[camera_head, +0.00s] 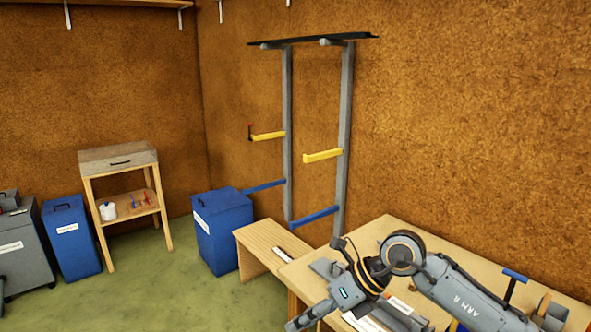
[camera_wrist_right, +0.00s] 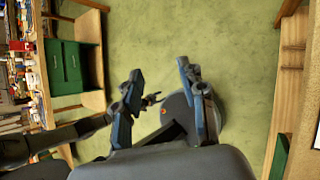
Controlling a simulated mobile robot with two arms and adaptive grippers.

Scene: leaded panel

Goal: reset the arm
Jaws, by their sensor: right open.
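My right arm, marked ARM R, reaches in from the lower right of the head view, over the workbench (camera_head: 377,229). It bends at a round joint, and its wrist points down and left. The right gripper (camera_head: 303,321) is near the bottom edge of that view, partly cut off. In the right wrist view, the right gripper (camera_wrist_right: 163,88) has its two blue-grey fingers apart, with nothing held between them. Green floor (camera_wrist_right: 200,35) shows beyond the fingers. My left gripper is not in view.
A wall rack (camera_head: 345,130) with yellow and blue arms stands behind the bench. Blue bins (camera_head: 222,232) and a small wooden stand (camera_head: 118,160) are at the left. Green drawers (camera_wrist_right: 68,65) show in the wrist view.

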